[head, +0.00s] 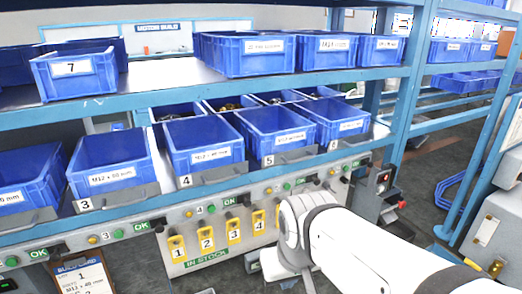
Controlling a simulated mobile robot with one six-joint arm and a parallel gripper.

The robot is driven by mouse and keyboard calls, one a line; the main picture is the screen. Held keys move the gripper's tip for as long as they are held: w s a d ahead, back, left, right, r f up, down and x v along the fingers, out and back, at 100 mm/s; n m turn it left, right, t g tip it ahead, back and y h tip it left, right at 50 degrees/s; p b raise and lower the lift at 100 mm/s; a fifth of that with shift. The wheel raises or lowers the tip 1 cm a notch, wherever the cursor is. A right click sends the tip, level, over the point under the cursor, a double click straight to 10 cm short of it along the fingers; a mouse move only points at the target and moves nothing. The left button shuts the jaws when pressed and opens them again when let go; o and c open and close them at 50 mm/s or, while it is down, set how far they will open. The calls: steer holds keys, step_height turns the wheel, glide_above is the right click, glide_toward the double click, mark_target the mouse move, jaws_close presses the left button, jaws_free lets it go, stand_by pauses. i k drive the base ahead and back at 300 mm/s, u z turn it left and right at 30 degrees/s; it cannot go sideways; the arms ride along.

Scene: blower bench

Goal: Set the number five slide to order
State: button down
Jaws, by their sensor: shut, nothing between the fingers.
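A pale panel (208,262) under the front rail of the shelf carries yellow slides. The number 1 slide (177,248), number 2 slide (207,240), number 3 slide (234,231) and number 4 slide (259,222) show as upright yellow tabs in a row. A green "IN STOCK" label (206,256) lies along the lower part of the panel. A thin yellow sliver (278,215) shows right of slide 4, at the edge of my white arm. My arm covers the place right of it, so the position of slide 5 cannot be told. My gripper is hidden behind my wrist.
Blue bins stand on the shelves above, including one (204,144) over tag 4 and one (270,133) over tag 5. The front rail (150,226) carries buttons and green OK labels. A build card (83,277) hangs at lower left. A blue post (408,90) stands right.

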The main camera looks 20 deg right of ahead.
mark_target(314, 177)
steer(key=u, duration=1.8)
steer(key=k, duration=1.1)
steer(key=z, duration=1.8)
steer(key=i, duration=1)
steer(key=u, duration=0.05)
